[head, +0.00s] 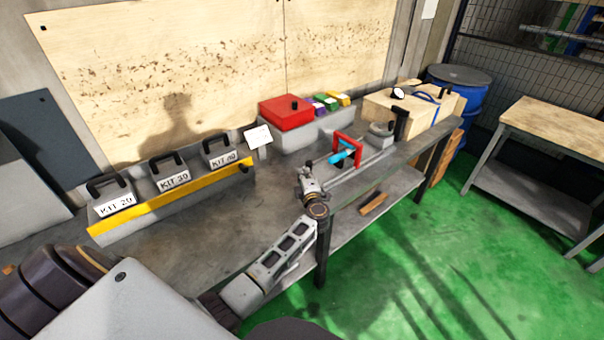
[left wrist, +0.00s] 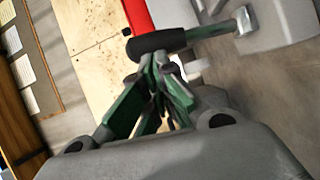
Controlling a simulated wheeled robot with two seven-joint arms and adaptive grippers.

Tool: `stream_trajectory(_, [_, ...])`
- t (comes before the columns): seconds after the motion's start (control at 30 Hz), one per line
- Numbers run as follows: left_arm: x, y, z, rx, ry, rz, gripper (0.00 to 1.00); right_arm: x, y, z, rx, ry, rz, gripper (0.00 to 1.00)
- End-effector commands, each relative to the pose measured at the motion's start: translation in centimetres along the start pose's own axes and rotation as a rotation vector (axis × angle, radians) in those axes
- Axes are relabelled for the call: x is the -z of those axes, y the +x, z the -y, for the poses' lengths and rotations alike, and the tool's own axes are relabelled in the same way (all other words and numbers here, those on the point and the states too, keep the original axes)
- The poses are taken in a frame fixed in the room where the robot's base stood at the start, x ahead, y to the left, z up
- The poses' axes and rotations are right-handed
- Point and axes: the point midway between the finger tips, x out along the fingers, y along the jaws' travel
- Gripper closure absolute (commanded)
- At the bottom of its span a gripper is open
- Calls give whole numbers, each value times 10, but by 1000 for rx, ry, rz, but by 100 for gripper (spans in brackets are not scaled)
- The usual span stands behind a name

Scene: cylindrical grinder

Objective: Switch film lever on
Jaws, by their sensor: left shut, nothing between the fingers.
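My left gripper (head: 308,168) is over the workbench, just left of a small device with a red frame (head: 357,149) and a cyan part (head: 346,156) inside it. In the left wrist view, the green-padded fingers (left wrist: 165,62) are closed together with nothing between them. Just beyond their tips is a black cylindrical handle (left wrist: 160,42) with a lighter rod toward the right, beside a red bar (left wrist: 138,14). The fingertips are close to the black handle; I cannot tell whether they touch it. No lever label is readable. My right gripper is not in view.
On the workbench, a yellow-fronted rack (head: 170,205) with labelled kit boxes is at left. A red box (head: 286,112), a small white sign (head: 258,137) and a wooden case (head: 405,108) stand along the back. A blue barrel (head: 462,90) and a side table (head: 555,130) are at right.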

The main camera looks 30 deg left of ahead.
Motion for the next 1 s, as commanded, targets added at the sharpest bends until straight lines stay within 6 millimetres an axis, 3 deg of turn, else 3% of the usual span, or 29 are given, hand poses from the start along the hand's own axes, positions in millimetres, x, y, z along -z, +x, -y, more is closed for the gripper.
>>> stream_trajectory(0.6, [-24, 12, -8, -2, -3, 0, 100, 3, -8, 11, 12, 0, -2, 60])
stream_trajectory(1.0, [-29, 16, -9, -3, -3, 0, 100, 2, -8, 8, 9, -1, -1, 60])
